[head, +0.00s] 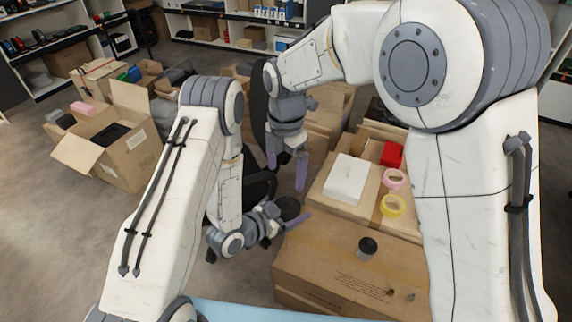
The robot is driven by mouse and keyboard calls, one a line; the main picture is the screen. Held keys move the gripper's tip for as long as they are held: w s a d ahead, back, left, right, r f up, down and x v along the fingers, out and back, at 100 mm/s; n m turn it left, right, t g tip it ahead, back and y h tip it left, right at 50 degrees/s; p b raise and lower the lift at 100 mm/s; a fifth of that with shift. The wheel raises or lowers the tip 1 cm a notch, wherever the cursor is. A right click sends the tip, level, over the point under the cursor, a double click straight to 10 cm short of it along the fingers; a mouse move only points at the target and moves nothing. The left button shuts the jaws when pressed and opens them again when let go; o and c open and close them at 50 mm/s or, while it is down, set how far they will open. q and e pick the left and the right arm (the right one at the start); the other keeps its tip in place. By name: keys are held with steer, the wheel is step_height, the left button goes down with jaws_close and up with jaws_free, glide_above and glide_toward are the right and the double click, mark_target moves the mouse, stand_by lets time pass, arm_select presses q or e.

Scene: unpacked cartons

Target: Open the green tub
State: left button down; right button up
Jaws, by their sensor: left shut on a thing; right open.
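No green tub can be made out for certain. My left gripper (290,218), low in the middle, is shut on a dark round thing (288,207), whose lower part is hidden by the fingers. My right gripper (288,172) is above it, open and empty, with its purple fingers apart and pointing down. It does not appear to touch the dark round thing.
A large closed carton (330,270) stands at front, with a small dark cup (368,246) on top. Behind it are a white box (345,178), a red box (392,154), a pink ring (395,179) and a yellow ring (391,206).

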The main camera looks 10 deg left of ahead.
mark_target(285, 200)
step_height(285, 200, down, 11)
steer(key=shift+r, duration=0.2)
stand_by(0.3)
jaws_close()
steer(key=shift+r, duration=0.15)
stand_by(0.5)
steer(key=shift+r, duration=1.05)
steer(key=shift+w+a+r, duration=0.1)
